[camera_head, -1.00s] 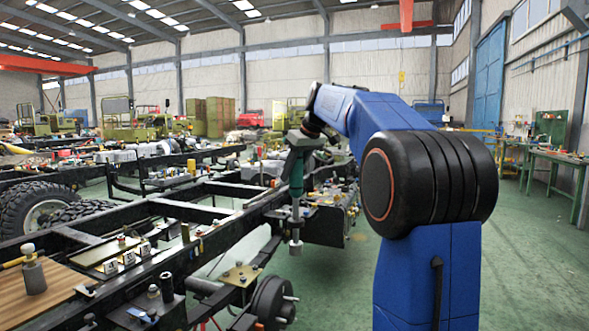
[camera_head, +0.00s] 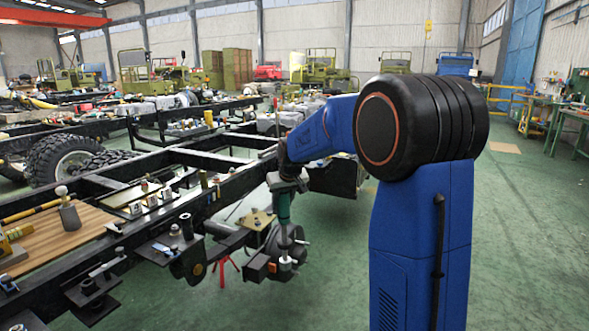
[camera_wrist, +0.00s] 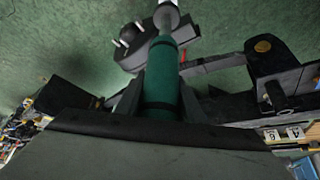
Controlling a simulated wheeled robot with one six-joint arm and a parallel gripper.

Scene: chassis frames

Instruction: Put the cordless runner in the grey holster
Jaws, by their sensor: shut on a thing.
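My gripper (camera_head: 287,184) is shut on the cordless runner, a green cylindrical tool (camera_head: 283,208) that hangs nearly upright with its metal end down. The runner is off the chassis frame, in front of the hub and bracket at its near side in the head view. In the wrist view the runner's green body (camera_wrist: 162,80) lies between my dark fingers, with its round metal end (camera_wrist: 166,17) pointing away. I cannot pick out the grey holster with certainty. A dark upright cylinder (camera_head: 186,226) stands on a bracket on the frame's side, left of the runner.
The black chassis frame (camera_head: 115,180) crosses the left and middle. A wooden board (camera_head: 80,232) bears a grey piece with a pale knob (camera_head: 68,214). Numbered tags (camera_head: 153,201) stand on the frame. A red stand (camera_head: 223,270) is below. Green floor at right is mostly clear.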

